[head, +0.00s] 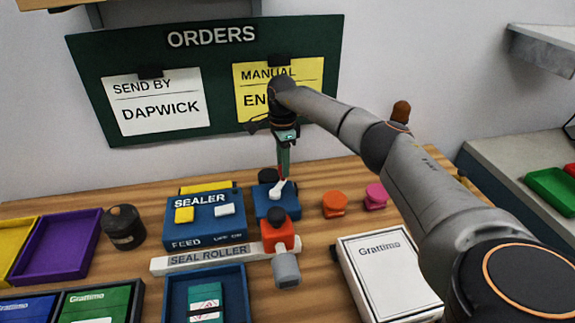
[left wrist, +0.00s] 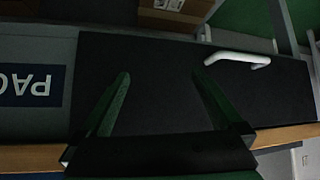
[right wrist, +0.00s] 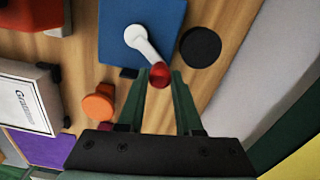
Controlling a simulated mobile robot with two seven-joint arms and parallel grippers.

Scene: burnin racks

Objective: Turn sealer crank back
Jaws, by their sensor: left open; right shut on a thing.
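The sealer (head: 208,218) is a blue box with yellow and white tabs on top. To its right, a smaller blue housing (head: 263,206) carries the white crank arm (head: 277,189) with a red knob. My right gripper (head: 284,168) reaches down from above, shut on the red knob (right wrist: 160,75). In the right wrist view the crank arm (right wrist: 146,46) runs from the blue housing (right wrist: 165,20) to the knob at the fingertips. My left gripper (left wrist: 164,85) is open and empty before a dark panel; it is outside the head view.
A red block (head: 279,236) with a grey cylinder stands at the right end of the white seal roller bar (head: 190,262). Orange (head: 334,204) and pink (head: 376,196) knobs and a white Grattimo box (head: 392,270) are to the right. A dark jar (head: 124,227) stands left.

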